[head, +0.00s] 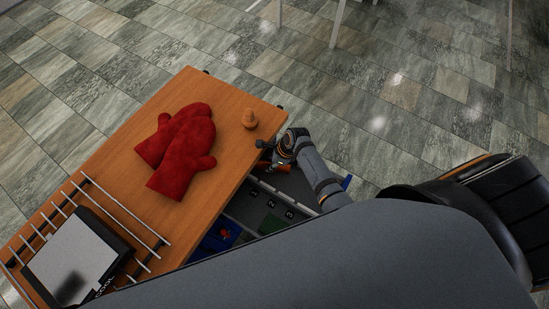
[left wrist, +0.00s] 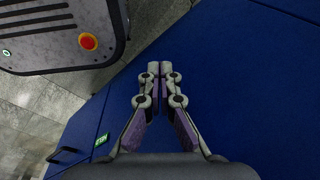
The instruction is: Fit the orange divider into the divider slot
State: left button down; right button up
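A small orange piece (head: 264,164), which may be the divider, shows as a short strip beside my right gripper (head: 268,153) in the head view. The gripper is at the right edge of the wooden top, over the far end of the open drawer (head: 240,212). It is small and dark there, so I cannot tell whether its fingers are closed on the orange piece. The divider slot cannot be made out. My left gripper (left wrist: 160,72) shows in the left wrist view with its fingertips together and nothing between them, above a blue surface.
Red oven mitts (head: 182,148) and a small wooden knob-shaped piece (head: 249,118) lie on the wooden top (head: 110,185). The drawer has numbered compartments, a blue bin (head: 218,238) and a green piece (head: 270,224). A grey panel with a red button (left wrist: 88,41) shows in the left wrist view.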

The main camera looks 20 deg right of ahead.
jog(key=p+v, duration=0.1)
jog(key=v, duration=0.9)
jog(key=shift+s+d+r, duration=0.1)
jog(key=shift+d+r, duration=0.1)
jog(key=shift+r, duration=0.15)
